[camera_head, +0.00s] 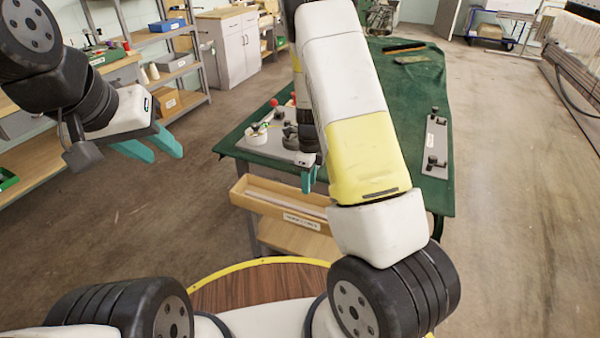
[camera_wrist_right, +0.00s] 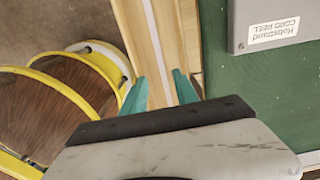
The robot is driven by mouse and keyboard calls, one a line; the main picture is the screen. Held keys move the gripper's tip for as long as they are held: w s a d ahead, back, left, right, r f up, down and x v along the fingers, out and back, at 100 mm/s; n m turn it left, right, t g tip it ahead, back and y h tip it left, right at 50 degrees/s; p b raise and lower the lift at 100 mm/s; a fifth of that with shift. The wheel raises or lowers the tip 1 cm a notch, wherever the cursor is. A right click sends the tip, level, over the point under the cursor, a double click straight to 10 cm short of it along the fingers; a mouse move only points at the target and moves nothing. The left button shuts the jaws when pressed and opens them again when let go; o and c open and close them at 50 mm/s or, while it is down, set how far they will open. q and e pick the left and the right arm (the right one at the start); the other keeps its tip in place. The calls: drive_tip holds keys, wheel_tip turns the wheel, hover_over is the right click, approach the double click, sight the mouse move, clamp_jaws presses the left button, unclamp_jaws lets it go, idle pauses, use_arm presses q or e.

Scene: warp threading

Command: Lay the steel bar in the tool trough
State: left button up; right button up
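The tool trough (camera_head: 262,206) is a long, pale wooden box with a label on its front wall, along the near side of the green table. It also shows in the right wrist view (camera_wrist_right: 187,35). A thin pale strip, which looks like the steel bar (camera_wrist_right: 152,30), lies lengthwise inside the trough. My right gripper (camera_head: 309,181) is above the trough. In the right wrist view its teal fingers (camera_wrist_right: 160,77) stand apart on either side of the strip's line, with no visible grip on it. My left gripper (camera_head: 166,156) is open and empty, away to the left over the floor.
The green-covered table (camera_head: 385,115) carries a grey plate with a cord reel (camera_head: 258,135) and a grey fixture (camera_head: 435,140) at right. A labelled grey block (camera_wrist_right: 262,22) sits beside the trough. Shelves (camera_head: 175,70) stand at left. The floor between is clear.

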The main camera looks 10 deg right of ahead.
drive_tip(key=s+a+r+n+t+y, duration=0.1)
drive_tip(key=s+r+n, duration=0.4)
drive_tip(key=r, duration=0.6)
drive_tip(key=s+a+r+n+t+y, duration=0.25)
drive_tip(key=r+n, duration=0.35)
drive_tip(key=r, duration=0.5)
drive_tip(key=s+r+n+t, duration=0.1)
drive_tip(key=s+r+n, duration=0.4)
drive_tip(key=s+n, duration=0.2)
drive_tip(key=s+d+r+n+t+h, duration=0.1)
drive_tip(key=s+r+n, duration=0.4)
drive_tip(key=s+n, duration=0.2)
drive_tip(key=s, duration=0.2)
drive_tip(key=shift+s+d+r+t, duration=0.15)
drive_tip(key=shift+s+r+t, duration=0.2)
drive_tip(key=shift+s, duration=0.05)
drive_tip(key=shift+d, duration=0.1)
